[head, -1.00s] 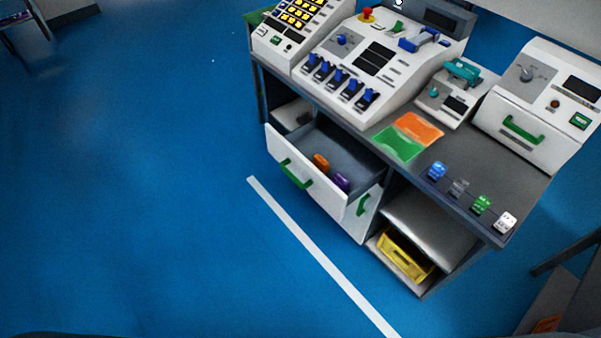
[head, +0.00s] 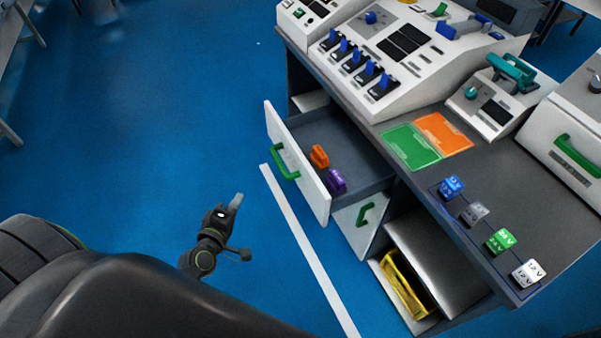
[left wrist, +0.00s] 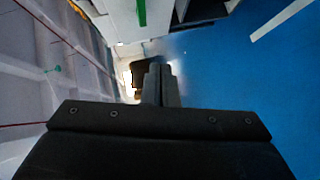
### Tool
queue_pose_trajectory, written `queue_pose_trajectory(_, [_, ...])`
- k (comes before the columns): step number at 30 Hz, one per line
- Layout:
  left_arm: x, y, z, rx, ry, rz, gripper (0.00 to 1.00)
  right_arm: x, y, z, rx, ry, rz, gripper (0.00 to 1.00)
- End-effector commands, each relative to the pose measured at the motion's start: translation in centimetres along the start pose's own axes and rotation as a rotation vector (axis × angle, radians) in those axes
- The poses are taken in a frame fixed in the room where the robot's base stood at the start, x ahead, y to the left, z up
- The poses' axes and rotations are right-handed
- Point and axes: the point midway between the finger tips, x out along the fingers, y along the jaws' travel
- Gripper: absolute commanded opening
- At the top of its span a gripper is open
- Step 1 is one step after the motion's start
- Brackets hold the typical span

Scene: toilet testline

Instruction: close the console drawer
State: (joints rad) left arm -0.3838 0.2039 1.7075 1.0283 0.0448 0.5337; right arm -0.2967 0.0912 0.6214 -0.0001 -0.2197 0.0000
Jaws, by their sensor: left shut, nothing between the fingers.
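The console drawer (head: 297,172) stands pulled out of the console, with a white front and a green handle (head: 284,162). Inside it lie an orange block (head: 319,156) and a purple block (head: 336,181). My left gripper (head: 236,202) is shut and empty, over the floor to the left of the drawer front and apart from it. In the left wrist view its closed fingers (left wrist: 160,84) point away, and a white panel with a green handle (left wrist: 141,12) shows at the top. My right gripper is not in view.
Below the drawer is a white door with a green handle (head: 365,215) and an open shelf with a yellow bin (head: 405,286). The console top (head: 437,172) carries cards, small labelled cubes and control panels. Blue floor (head: 150,120) left of the drawer is clear.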

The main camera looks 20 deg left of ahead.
Motion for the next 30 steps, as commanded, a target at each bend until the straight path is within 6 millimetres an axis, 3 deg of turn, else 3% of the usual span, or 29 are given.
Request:
queue_pose_trajectory(3, [0.1,1.6,-0.3,-0.066,0.009,0.050,0.00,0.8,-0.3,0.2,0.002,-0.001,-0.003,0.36])
queue_pose_trajectory(8, [0.9,2.3,-0.4,-0.086,0.010,0.064,0.00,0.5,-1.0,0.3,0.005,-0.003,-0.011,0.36])
queue_pose_trajectory(13, [3.4,2.6,-0.4,-0.083,0.010,0.064,0.00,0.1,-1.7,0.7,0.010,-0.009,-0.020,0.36])
queue_pose_trajectory(24, [10.4,2.8,-0.5,-0.082,0.011,0.062,0.00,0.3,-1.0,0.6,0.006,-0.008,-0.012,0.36])
queue_pose_trajectory(30, [12.3,3.0,1.6,-0.083,0.011,0.061,0.00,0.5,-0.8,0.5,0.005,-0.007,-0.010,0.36])
